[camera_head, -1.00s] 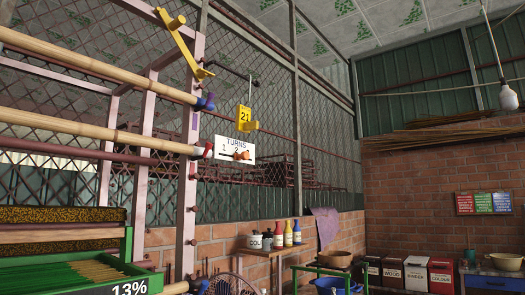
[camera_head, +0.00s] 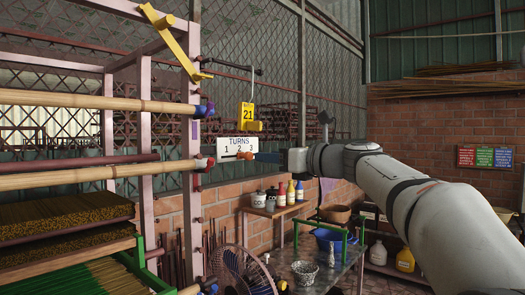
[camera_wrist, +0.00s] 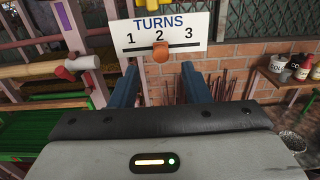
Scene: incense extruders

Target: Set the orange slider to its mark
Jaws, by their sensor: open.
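The orange slider (camera_wrist: 160,52) sits on a black line on the white TURNS sign (camera_wrist: 193,47), just under the number 2, with 1 to its left and 3 to its right. In the head view the slider (camera_head: 246,155) sticks out from the sign (camera_head: 229,154) toward my arm. My gripper (camera_wrist: 160,78) is open, its two blue fingers standing apart on either side of the slider's column in the wrist view. The fingertips (camera_head: 264,157) are close to the slider in the head view; I cannot tell whether they touch it.
A yellow tag reading 21 (camera_head: 249,113) hangs just above the sign. A yellow lever (camera_head: 175,42) and bamboo poles (camera_head: 90,102) are on the rack at the left. A fan (camera_head: 243,270) and a table with bottles (camera_head: 281,193) stand below.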

